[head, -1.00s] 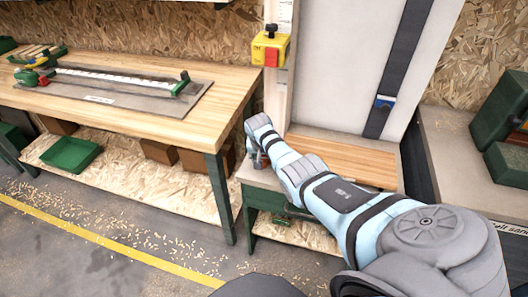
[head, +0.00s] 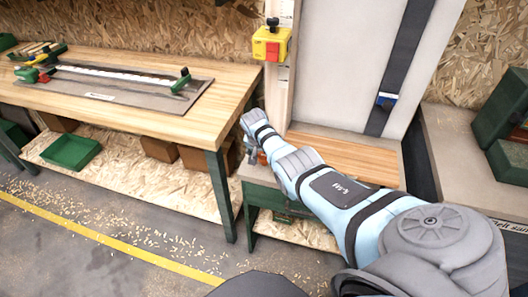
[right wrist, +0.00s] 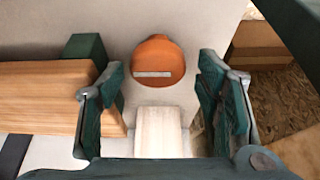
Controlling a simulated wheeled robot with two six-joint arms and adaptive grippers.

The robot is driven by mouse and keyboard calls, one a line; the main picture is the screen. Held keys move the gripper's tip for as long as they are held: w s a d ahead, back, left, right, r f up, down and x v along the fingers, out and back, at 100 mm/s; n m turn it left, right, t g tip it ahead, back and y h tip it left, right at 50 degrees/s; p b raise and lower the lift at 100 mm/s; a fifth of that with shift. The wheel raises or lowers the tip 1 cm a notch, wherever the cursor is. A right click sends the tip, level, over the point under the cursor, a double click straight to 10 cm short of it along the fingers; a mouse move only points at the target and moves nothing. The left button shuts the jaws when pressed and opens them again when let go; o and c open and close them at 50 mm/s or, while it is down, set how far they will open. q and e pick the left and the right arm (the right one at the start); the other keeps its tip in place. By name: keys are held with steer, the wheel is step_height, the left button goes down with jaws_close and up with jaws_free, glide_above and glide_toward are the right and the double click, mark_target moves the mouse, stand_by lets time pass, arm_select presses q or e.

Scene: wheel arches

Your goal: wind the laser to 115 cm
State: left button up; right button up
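The yellow unit with a red front (head: 271,45), which looks like the laser, sits on an upright pale wooden post with a printed scale (head: 283,15). An orange round knob (right wrist: 158,62) with a pale bar across its face shows in the right wrist view, beyond my fingertips. My right gripper (right wrist: 160,98) is open, its green fingers apart to either side of a pale wooden piece (right wrist: 158,132). Nothing is visibly gripped. In the head view the right gripper is low beside the post's foot, mostly hidden behind my forearm. My left gripper is out of view.
A wooden workbench (head: 215,88) with a long measuring fixture (head: 110,82) stands at left, its leg near my right wrist. A wooden slab (head: 340,158) lies at the foot of the grey panel (head: 335,60). Green boxes (head: 505,105) stand at far right.

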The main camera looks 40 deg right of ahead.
steer(key=shift+s, duration=0.1)
steer(key=v, duration=0.8)
stand_by(0.5)
